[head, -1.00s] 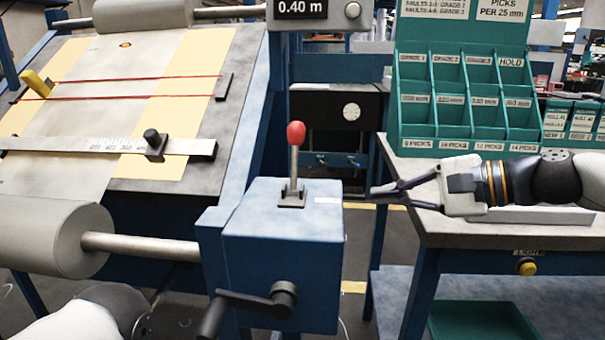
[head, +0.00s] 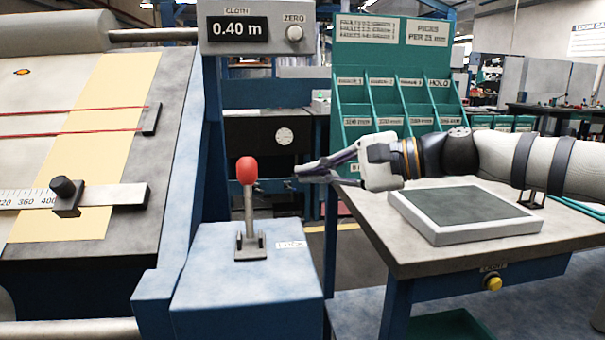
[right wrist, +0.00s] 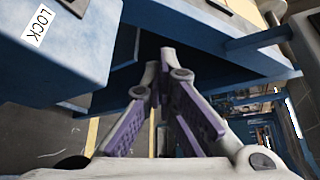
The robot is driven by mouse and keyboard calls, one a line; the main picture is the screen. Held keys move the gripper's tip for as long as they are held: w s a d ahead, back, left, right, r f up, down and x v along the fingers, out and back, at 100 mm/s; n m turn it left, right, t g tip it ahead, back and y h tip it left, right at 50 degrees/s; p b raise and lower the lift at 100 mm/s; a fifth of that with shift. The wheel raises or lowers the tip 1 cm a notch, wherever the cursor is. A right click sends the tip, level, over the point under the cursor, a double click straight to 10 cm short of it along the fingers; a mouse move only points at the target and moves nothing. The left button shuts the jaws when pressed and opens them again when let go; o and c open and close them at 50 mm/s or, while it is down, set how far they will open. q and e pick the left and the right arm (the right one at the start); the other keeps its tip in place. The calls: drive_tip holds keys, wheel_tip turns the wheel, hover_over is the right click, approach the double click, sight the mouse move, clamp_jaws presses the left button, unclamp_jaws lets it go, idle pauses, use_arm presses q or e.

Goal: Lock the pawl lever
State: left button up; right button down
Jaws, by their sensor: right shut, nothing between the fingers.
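The pawl lever is a metal rod with a red knob (head: 247,170), standing nearly upright in a bracket on top of the blue box (head: 235,290). A LOCK label (head: 290,245) lies on the box top, right of the lever's base. My right gripper (head: 297,174) is shut and empty, at about knob height to the right of the knob, with a visible gap; depth is hard to judge. In the right wrist view its fingers (right wrist: 160,62) meet at the tips, and the LOCK label (right wrist: 38,24) shows at upper left; the lever is out of that view. My left gripper is not visible.
A table (head: 390,250) stands right of the box, bearing a grey pad (head: 465,211) under my right arm and a green rack (head: 385,80) behind. A cloth counter (head: 252,30) overhangs behind the lever. The sloped cloth board (head: 185,95) is at left.

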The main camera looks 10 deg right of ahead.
sight(248, 196)
drive_tip(key=a, duration=0.4)
drive_tip(key=w+a+p, duration=0.1)
drive_tip(key=a, duration=0.2)
drive_tip(key=shift+s+r, duration=0.15)
drive_tip(key=shift+s, duration=0.25)
drive_tip(key=shift+s+a, duration=0.15)
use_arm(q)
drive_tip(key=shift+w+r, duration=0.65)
use_arm(e)
drive_tip(key=shift+f, duration=0.2)
drive_tip(key=shift+r, duration=0.1)
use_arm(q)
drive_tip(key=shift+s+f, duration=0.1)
use_arm(e)
drive_tip(key=shift+s+r+n, duration=0.15)
drive_tip(key=shift+s+n, duration=0.1)
drive_tip(key=shift+n, duration=0.05)
